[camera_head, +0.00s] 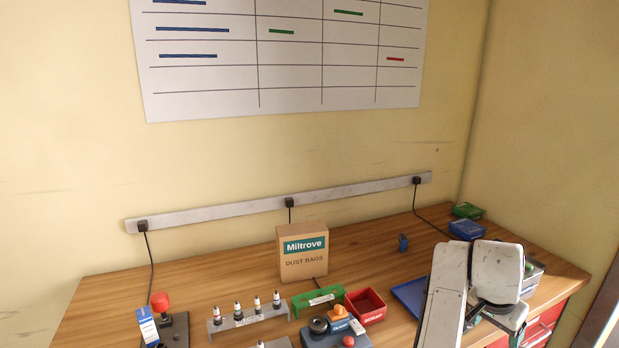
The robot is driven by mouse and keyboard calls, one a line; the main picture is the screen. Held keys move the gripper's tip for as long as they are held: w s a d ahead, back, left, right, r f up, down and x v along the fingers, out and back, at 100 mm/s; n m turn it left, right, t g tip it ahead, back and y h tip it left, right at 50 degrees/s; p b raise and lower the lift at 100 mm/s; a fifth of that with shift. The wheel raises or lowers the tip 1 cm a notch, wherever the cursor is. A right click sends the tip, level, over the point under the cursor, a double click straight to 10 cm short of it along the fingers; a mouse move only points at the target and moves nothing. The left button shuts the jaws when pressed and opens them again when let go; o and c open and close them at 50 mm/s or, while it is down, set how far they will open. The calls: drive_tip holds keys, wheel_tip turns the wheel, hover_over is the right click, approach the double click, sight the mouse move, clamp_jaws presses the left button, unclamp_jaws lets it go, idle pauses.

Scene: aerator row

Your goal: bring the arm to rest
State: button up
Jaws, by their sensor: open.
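My arm (447,295) rises at the lower right of the head view, over the right part of the wooden workbench (215,268). Its white links are folded close together, with a dark joint between them. My gripper cannot be made out; its fingers are hidden behind the links or out of the picture. No held thing shows.
A cardboard box (302,262) stands near the wall. In front are a rack of small bottles (247,316), a green holder (317,300), a red bin (366,305) and a red-knobbed device (160,302). A blue tray (410,294) and grey bin (534,274) lie beside my arm.

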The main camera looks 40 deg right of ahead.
drive_tip(key=s+a+f+n+y, duration=0.1)
drive_tip(key=s+a+f+n, duration=0.2)
drive_tip(key=a, duration=0.7)
drive_tip(key=s+a+f+n+t+y, duration=0.1)
drive_tip(key=s+a+f+n, duration=0.1)
drive_tip(key=a+f+n, duration=0.6)
drive_tip(key=s+a+f+n+y, duration=0.2)
drive_tip(key=a+f+n, duration=0.4)
drive_tip(key=a, duration=0.6)
drive_tip(key=shift+s+a+f+n+t, duration=0.2)
drive_tip(key=shift+s+a+n+t, duration=0.1)
drive_tip(key=shift+s, duration=0.5)
